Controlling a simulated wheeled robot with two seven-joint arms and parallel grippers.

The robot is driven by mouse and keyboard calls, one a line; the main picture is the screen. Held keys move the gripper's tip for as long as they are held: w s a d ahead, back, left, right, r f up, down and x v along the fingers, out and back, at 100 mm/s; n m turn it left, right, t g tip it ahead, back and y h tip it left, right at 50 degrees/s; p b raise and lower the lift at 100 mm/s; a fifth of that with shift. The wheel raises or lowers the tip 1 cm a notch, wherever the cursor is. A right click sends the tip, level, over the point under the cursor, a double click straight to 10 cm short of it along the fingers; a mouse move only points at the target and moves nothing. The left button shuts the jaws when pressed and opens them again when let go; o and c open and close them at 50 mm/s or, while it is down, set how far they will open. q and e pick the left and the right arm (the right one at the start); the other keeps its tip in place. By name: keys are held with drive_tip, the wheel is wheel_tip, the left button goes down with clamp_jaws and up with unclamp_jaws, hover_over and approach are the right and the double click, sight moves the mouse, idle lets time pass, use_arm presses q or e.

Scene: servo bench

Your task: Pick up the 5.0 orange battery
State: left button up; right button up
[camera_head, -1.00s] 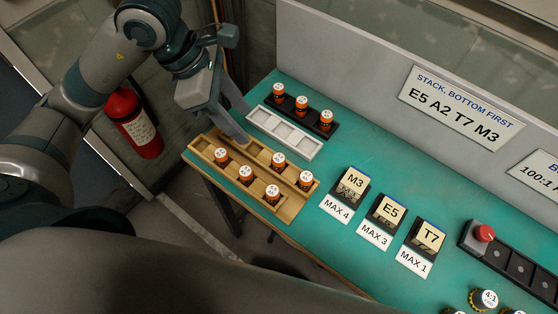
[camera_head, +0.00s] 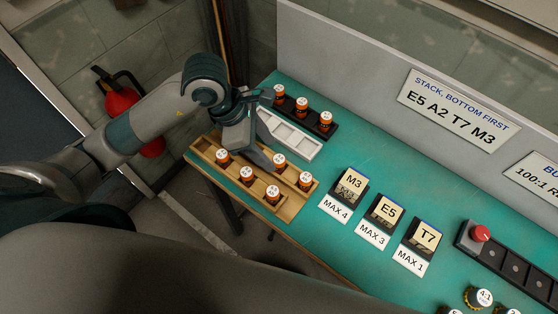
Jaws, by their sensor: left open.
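Several orange batteries with white top labels stand upright in a wooden tray (camera_head: 295,210); the label numbers are too small to read, so I cannot tell which one is 5.0. One is at the left (camera_head: 223,158), one at the front middle (camera_head: 247,175), one at the back (camera_head: 279,162), one at the right (camera_head: 305,181) and one at the front right (camera_head: 272,194). My left gripper (camera_head: 262,160) is open and points down over the tray, between the left and back batteries. It holds nothing and hides part of the tray. My right gripper is out of view.
Behind the tray are a white empty holder (camera_head: 300,142) and a black rack (camera_head: 312,128) with more orange batteries. Label blocks M3, E5 and T7 (camera_head: 424,238) stand to the right. A grey wall with signs bounds the bench. The teal surface between is clear.

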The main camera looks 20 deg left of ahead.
sight(277, 159)
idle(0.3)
use_arm(q)
drive_tip(key=shift+w+d+f+p, duration=0.1)
drive_tip(key=shift+d+f+p, duration=0.15)
drive_tip(key=shift+f+p, duration=0.2)
drive_tip(key=p+x, duration=0.1)
drive_tip(key=x, duration=0.2)
drive_tip(key=shift+p, duration=0.3)
drive_tip(key=shift+w+d+f, duration=0.15)
drive_tip(key=shift+d+f, duration=0.05)
drive_tip(key=shift+f, duration=0.35)
drive_tip(key=shift+c, duration=0.9)
clamp_jaws()
